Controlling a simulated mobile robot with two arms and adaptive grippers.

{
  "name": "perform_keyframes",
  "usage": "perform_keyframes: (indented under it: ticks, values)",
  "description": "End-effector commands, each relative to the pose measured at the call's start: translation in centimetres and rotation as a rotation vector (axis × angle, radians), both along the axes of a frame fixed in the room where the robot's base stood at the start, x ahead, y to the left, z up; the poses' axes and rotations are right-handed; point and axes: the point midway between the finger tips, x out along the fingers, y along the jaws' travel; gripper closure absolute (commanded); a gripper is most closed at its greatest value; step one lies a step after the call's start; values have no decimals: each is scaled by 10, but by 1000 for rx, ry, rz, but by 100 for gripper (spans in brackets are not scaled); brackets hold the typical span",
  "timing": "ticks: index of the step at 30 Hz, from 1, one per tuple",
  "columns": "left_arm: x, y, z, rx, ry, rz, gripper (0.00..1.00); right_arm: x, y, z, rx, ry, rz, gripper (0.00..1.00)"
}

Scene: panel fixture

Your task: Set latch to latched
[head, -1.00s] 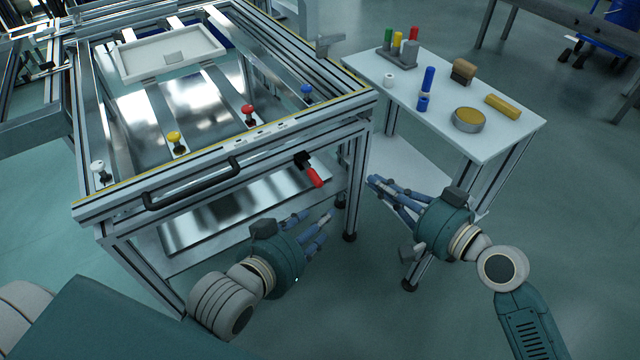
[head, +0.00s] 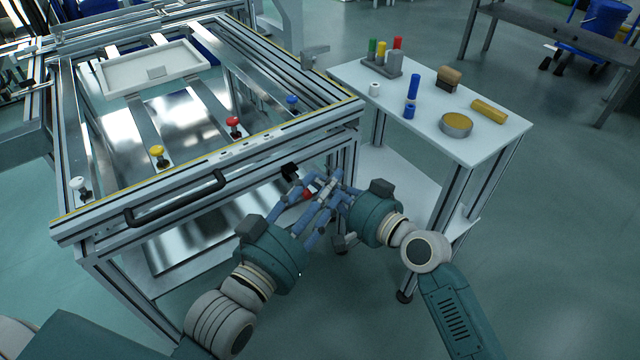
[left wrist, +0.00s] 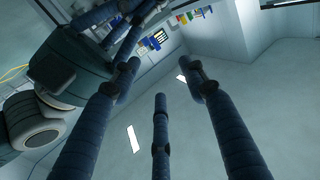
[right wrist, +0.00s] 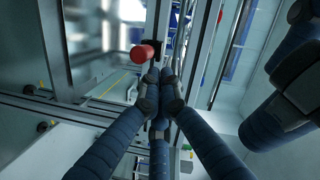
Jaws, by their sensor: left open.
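The latch sits on the front of the panel fixture, near its right corner. Its black mount (head: 290,170) shows in the head view, and its red handle (head: 307,192) is mostly hidden behind fingers. The red handle's end also shows in the right wrist view (right wrist: 143,57). My right gripper (right wrist: 157,88) has its fingertips together, just below the red end, with nothing seen between them; I cannot tell if they touch it. My left gripper (head: 313,210) is open and empty, its fingers crossing the right gripper's in the head view. The left wrist view shows its fingers spread (left wrist: 160,95).
A black bar handle (head: 175,200) runs along the fixture's front, left of the latch. Colored knobs (head: 233,125) stand on top. A white side table (head: 450,95) with several small objects stands to the right. My two hands are very close together.

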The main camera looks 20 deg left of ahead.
Motion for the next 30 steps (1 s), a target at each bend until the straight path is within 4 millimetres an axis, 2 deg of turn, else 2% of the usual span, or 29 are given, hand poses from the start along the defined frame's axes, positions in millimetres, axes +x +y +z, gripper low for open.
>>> perform_keyframes:
  ticks: [15,20,25,30]
  values:
    - [0,0,-1,2,9,0,56,-2,1,-1,-1,0,-3,100]
    - [-3,5,-27,31,123,8,56,-3,2,0,-1,2,-14,100]
    - [-14,13,-67,75,299,20,56,-4,2,1,0,1,-34,100]
    - [-21,17,-85,93,375,24,56,-5,3,-1,-1,2,-42,100]
